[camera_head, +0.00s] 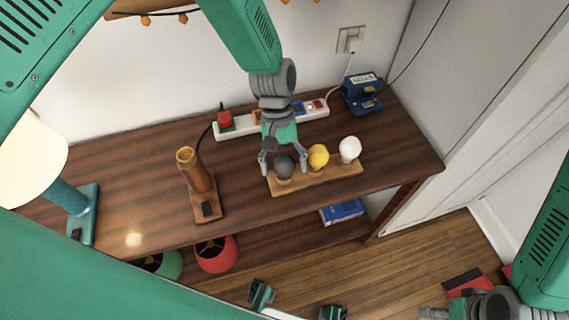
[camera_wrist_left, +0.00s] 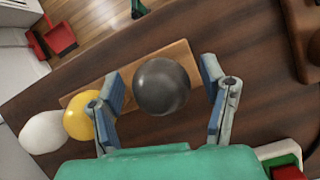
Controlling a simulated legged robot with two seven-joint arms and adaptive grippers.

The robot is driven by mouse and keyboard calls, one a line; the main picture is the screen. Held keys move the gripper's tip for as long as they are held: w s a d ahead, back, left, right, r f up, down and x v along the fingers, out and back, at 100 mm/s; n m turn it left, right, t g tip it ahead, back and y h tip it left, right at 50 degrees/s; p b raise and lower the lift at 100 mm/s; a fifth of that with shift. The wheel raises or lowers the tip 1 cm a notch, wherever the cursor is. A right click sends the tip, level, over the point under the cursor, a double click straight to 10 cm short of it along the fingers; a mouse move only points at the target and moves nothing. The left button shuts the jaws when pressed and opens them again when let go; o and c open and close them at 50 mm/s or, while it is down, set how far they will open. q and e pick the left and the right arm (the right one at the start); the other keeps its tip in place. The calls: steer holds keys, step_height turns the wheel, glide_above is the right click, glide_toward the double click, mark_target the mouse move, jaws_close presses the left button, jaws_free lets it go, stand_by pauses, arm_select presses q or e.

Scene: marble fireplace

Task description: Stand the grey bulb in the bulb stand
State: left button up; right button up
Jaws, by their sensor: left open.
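The grey bulb (camera_head: 284,168) sits upright at the left end of a low wooden bulb stand (camera_head: 318,182), beside a yellow bulb (camera_head: 318,156) and a white bulb (camera_head: 350,149). My left gripper (camera_head: 284,170) is open above the stand, one finger on each side of the grey bulb. In the left wrist view the grey bulb (camera_wrist_left: 162,86) lies between the two fingers (camera_wrist_left: 164,85), with a gap on both sides. Its lower part and socket are hidden there. My right arm is at the lower right; its gripper is mostly cut off by the bottom edge.
A wooden lamp base with a brass socket (camera_head: 196,172) stands left of the stand. A white power strip (camera_head: 240,129) lies behind, with a blue device (camera_head: 362,94) at the back right. A teal lamp (camera_head: 72,200) is far left. Bare tabletop lies between the lamps.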

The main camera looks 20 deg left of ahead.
arm_select(q)
steer(key=v, duration=0.7)
stand_by(0.3)
